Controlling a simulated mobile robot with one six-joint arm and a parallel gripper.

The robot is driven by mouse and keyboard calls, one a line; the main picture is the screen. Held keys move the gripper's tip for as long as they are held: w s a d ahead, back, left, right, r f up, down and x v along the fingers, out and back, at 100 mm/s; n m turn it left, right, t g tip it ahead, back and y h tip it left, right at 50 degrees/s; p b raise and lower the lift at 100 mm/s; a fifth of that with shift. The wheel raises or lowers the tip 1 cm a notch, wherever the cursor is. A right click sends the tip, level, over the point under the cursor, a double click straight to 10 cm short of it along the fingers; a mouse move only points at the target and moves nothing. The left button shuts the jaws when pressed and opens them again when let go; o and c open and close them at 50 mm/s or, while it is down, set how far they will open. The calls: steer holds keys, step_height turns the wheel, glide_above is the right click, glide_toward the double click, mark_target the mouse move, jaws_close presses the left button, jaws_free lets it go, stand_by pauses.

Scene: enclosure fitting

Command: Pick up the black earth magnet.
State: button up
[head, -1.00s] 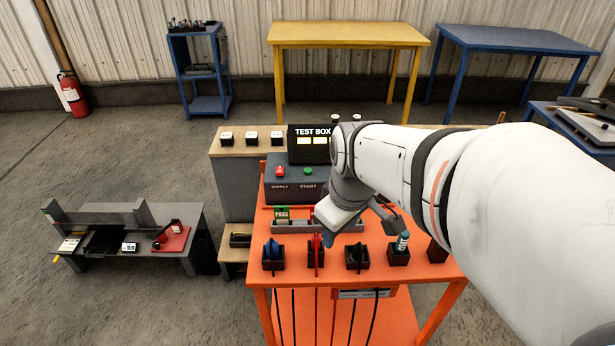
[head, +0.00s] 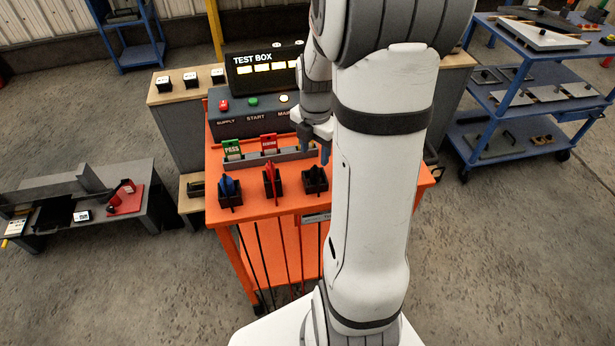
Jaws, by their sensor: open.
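A black item with a cable, which looks like the black earth magnet (head: 315,177), sits in a black holder at the front of the orange bench (head: 345,203), third from the left. My gripper (head: 315,147) is above and just behind it, fingers pointing down, open and apart from it. Nothing shows between the fingers. My arm hides the bench to the right of the holder.
A blue item (head: 229,188) and a red item (head: 272,180) stand in holders to the left. Behind are a green PASS tag (head: 231,148), a red tag (head: 268,142) and the test box (head: 262,68). A blue shelf cart (head: 500,100) stands right.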

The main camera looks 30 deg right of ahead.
mark_target(314, 168)
step_height(314, 168, down, 6)
steer(key=shift+s+a+r, duration=0.1)
steer(key=shift+a, duration=0.05)
steer(key=shift+c, duration=0.6)
jaws_close()
